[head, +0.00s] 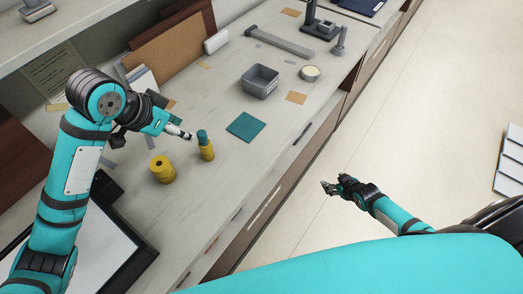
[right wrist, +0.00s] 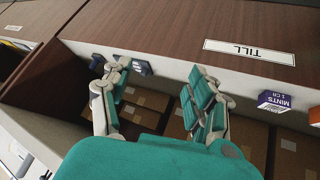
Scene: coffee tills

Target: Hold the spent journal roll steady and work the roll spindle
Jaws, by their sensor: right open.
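A teal-topped yellow cylinder (head: 206,147) stands upright on the counter. A shorter yellow roll (head: 162,170) with a dark hole in its top stands to its left. I cannot tell for sure which is the spent journal roll and which carries the spindle. My left gripper (head: 188,135) points at the teal top from the left, very close to it; its finger gap is too small to judge, and contact is unclear. My right gripper (head: 328,187) is open and empty, away from the counter over the floor side. Its spread fingers also show in the right wrist view (right wrist: 162,70).
On the counter are a teal square (head: 246,127), a grey bin (head: 260,81), a round tub (head: 310,73), a long grey bar (head: 279,41) and a cork board (head: 168,54). The right wrist view shows a TILL label (right wrist: 249,52) and a mints box (right wrist: 274,101).

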